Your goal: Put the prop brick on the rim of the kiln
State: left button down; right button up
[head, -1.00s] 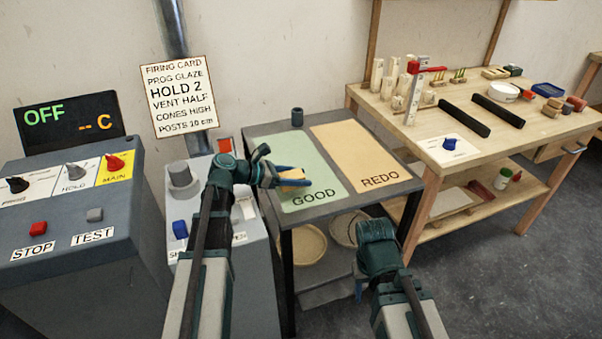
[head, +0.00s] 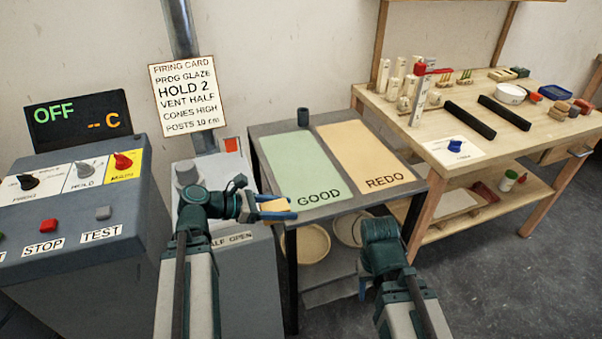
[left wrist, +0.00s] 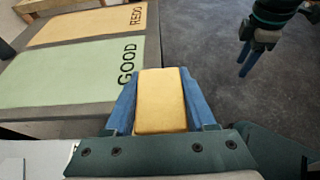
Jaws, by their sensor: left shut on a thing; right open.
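The prop brick (left wrist: 161,101) is a small yellow-tan block. It sits between the blue fingers of my left gripper (left wrist: 163,108) in the left wrist view, and the fingers are shut on it. In the head view the brick (head: 273,205) shows in the left gripper (head: 280,207), in front of the near left edge of the sorting table. My right gripper (head: 366,286) hangs low in front of the table, open and empty. It also shows at the top right of the left wrist view (left wrist: 246,59). I cannot identify a kiln rim in these frames.
A control panel (head: 70,200) and a grey cabinet (head: 245,265) stand at the left. A wooden workbench (head: 480,140) with many parts is at the right.

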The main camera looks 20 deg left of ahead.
aim_at(283, 203)
pick_arm(q)
notch_tip(283, 203, up, 14)
jog(key=p, duration=1.3)
jog(key=shift+p, duration=0.3)
pick_arm(e)
notch_tip(283, 203, up, 14)
pick_arm(q)
jog(key=shift+f, duration=0.15)
pick_arm(e)
jog(key=shift+f, duration=0.15)
